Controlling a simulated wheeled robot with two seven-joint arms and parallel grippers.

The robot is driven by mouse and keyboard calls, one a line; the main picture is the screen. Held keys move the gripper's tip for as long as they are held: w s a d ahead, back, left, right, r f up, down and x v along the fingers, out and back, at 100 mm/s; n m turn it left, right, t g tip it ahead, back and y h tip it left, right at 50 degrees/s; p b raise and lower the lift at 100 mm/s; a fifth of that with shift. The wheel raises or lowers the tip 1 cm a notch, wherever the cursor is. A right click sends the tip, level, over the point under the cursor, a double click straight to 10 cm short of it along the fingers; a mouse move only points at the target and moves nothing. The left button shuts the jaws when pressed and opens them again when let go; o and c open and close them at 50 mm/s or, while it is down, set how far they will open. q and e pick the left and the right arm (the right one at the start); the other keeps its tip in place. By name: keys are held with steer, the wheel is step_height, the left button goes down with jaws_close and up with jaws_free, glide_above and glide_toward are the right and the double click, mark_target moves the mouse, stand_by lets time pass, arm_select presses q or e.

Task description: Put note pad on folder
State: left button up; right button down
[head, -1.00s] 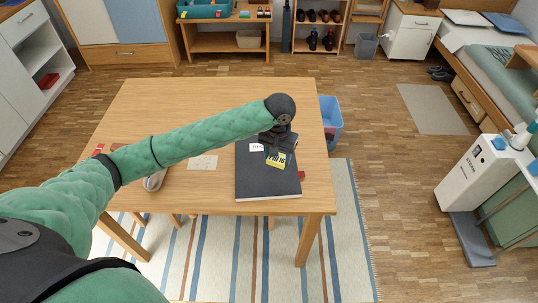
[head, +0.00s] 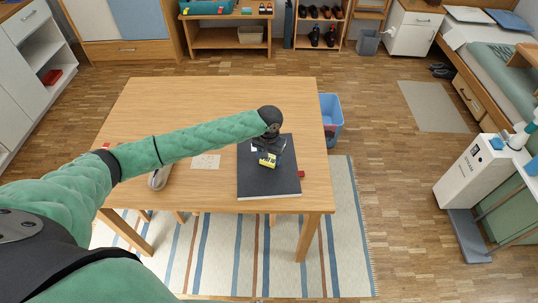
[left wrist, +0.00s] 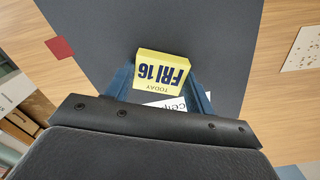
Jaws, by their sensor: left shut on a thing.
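The yellow note pad (head: 267,160), printed FRI 16 in dark letters, is over the dark folder (head: 268,185) on the wooden table. My left gripper (head: 268,150) reaches in from the left and is shut on the note pad. In the left wrist view the note pad (left wrist: 162,75) sits between the two blue fingers, with the dark grey folder (left wrist: 180,28) behind it. I cannot tell whether the pad touches the folder. A white label on the folder is partly hidden by the gripper. My right gripper is not in view.
The table (head: 190,100) has clear room at the back and left. A pale card (head: 206,162) lies left of the folder, and a mouse-like grey object (head: 158,179) farther left. A small red item (head: 301,174) is at the folder's right edge. A blue bin (head: 332,115) stands beyond the table.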

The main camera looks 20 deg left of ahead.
mark_target(269, 159)
arm_select(q)
steer(key=shift+f, duration=0.15)
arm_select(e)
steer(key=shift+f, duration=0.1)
arm_select(q)
steer(key=o, duration=0.8)
steer(key=shift+o, duration=0.7)
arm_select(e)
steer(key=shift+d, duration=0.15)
arm_select(q)
steer(key=shift+r, duration=0.55)
step_height(269, 159, up, 11)
steer(key=b, duration=0.4)
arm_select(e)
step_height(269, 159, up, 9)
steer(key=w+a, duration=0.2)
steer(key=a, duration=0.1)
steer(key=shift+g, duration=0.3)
arm_select(q)
steer(key=shift+d, duration=0.1)
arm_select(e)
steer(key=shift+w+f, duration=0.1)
